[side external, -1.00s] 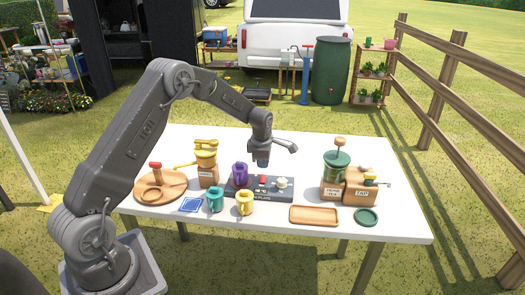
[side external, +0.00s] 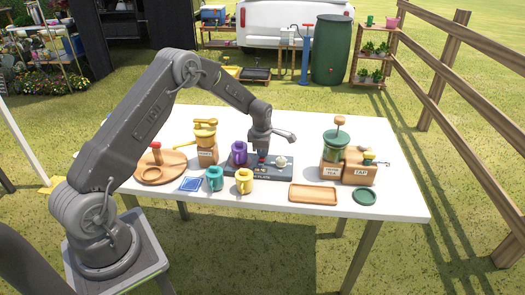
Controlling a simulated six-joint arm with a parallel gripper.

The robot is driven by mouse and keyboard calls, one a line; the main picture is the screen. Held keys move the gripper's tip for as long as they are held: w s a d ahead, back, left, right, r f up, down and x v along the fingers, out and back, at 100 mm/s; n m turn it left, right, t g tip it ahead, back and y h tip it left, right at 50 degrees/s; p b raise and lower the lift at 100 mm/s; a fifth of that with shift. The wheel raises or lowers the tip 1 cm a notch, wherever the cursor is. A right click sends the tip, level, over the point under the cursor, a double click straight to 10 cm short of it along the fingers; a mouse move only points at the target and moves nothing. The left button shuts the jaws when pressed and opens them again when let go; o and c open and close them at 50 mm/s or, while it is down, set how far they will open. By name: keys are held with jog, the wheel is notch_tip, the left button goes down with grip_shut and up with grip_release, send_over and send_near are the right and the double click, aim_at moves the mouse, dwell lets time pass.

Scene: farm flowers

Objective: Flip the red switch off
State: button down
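The red switch (side external: 262,153) is on a dark panel (side external: 285,172) in the middle of the white table, and only a little of its red shows. A white knob (side external: 280,160) is on the panel just right of the gripper. A purple mug (side external: 239,153) stands at the panel's left end.
A teal mug (side external: 214,179) and a yellow mug (side external: 244,181) stand in front of the panel. A yellow-topped grinder (side external: 205,135) is to the left. A green-topped wooden dispenser (side external: 336,150) and tap box (side external: 360,168) stand right. A wooden tray (side external: 313,193) lies front right.

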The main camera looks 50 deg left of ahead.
aim_at(262, 160)
jog(key=shift+s+d+f, duration=0.15)
jog(key=shift+f, duration=0.05)
jog(key=shift+s+d+r, duration=0.1)
jog(key=shift+s+d, duration=0.4)
jog(key=shift+s, duration=0.05)
jog(key=shift+w+r, duration=0.1)
notch_tip(262, 160, up, 14)
jog(key=s+d, duration=0.1)
jog(key=shift+s+d, duration=0.3)
jog(key=shift+a, duration=0.1)
jog(key=shift+w+a, duration=0.45)
jog(key=shift+w, duration=0.1)
jog(key=f, duration=0.4)
jog(key=w+a+f, duration=0.1)
jog(key=f, duration=0.8)
jog(key=shift+w+a+f, duration=0.25)
jog(key=shift+f, duration=0.15)
